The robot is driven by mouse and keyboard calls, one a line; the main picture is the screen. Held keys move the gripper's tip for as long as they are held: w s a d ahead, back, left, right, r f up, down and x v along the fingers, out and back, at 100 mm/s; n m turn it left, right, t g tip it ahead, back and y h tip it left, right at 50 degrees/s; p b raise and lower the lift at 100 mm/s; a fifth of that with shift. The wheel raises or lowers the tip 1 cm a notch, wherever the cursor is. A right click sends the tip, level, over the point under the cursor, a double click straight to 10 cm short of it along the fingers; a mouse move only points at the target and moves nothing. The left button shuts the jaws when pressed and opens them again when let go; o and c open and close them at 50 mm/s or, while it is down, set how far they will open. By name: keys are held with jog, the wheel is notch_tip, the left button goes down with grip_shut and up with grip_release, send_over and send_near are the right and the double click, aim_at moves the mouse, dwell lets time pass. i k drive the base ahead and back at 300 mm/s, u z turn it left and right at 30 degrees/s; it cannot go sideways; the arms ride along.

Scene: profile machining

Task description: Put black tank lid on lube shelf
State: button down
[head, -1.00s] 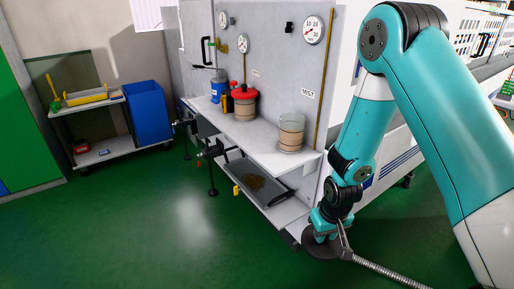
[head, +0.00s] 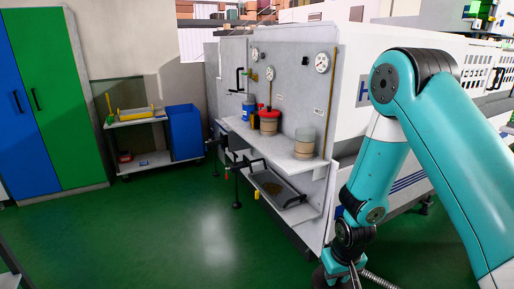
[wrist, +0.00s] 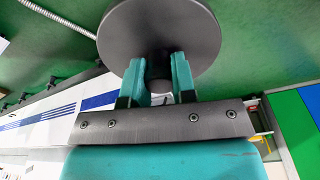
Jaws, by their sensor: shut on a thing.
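The black tank lid (wrist: 160,22) is a round dark disc in the wrist view, with my gripper (wrist: 158,66) shut on its knob between two teal fingers. In the head view my gripper (head: 342,270) hangs low at the bottom edge, below and in front of the shelf unit. The lid is mostly cut off there. A white shelf (head: 280,156) on the grey panel holds a lidless clear tank (head: 305,143) with brownish contents at its right end. A tank with a red lid (head: 268,121) stands further left on it.
A lower shelf carries a dark tray (head: 272,186). Clamp-like fittings (head: 240,163) stick out from the unit's front. A trolley (head: 140,145) with a blue bin (head: 185,132) stands at back left. The green floor (head: 170,225) is clear on the left.

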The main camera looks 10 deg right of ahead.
aim_at(272, 146)
jog(key=u, duration=0.6)
jog(key=i, duration=1.2)
jog(key=z, duration=0.15)
